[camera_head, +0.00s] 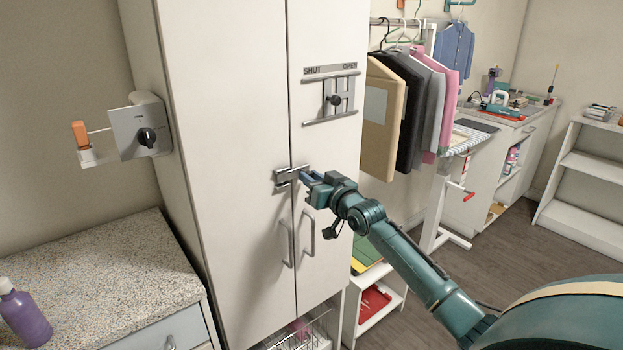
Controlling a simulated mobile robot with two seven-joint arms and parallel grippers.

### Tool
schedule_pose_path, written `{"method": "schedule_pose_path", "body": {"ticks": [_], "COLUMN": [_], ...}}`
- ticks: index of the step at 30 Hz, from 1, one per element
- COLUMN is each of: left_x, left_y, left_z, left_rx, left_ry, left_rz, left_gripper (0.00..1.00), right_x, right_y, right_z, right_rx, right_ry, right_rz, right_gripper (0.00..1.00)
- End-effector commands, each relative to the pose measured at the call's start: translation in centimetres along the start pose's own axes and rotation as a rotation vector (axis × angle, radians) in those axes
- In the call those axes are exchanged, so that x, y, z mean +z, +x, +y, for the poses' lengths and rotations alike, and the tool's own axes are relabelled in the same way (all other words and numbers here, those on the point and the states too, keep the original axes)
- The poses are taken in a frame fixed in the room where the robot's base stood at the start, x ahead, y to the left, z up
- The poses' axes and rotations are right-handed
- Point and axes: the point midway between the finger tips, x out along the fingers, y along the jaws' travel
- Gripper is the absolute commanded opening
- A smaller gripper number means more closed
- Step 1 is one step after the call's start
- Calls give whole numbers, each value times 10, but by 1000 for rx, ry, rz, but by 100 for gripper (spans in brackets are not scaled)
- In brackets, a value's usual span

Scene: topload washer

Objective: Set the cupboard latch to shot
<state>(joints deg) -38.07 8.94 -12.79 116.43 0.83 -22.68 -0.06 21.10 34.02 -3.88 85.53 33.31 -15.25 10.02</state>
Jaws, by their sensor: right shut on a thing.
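The cupboard (235,120) is tall and white with two closed doors. Its metal latch (284,177) sits across the gap between the doors, above the two bar handles. My right gripper (306,178) is at the right end of the latch and is shut on the latch. The fingertips partly hide that end, so I cannot tell exactly how far the bolt reaches. My left gripper is not in view.
A slider panel (333,99) marked SHUT and OPEN is on the right door above. A dial box (143,130) is on the cupboard's left side. A speckled counter (110,275) stands left, with a purple bottle (24,315). Hanging clothes (410,110) are to the right.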

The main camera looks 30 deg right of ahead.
Motion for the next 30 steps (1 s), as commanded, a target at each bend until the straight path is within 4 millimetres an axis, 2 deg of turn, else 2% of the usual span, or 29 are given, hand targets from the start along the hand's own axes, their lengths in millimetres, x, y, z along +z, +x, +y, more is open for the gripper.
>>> {"method": "schedule_pose_path", "body": {"ticks": [4,5,12,23,26,30], "left_x": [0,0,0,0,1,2], "left_y": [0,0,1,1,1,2], "left_z": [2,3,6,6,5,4], "left_rx": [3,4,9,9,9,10], "left_ry": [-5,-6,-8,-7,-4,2], "left_rz": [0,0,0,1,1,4], "left_gripper": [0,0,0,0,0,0], "right_x": [2,2,2,2,3,5], "right_y": [0,0,0,-6,-19,-46], "right_z": [-5,-5,-4,-3,-3,-2], "right_rx": [-9,-9,-8,-6,-6,-6], "right_ry": [4,4,4,3,3,2], "right_rz": [-1,-1,-1,-1,-2,-4], "right_gripper": [0,22,42,43,43,43]}}
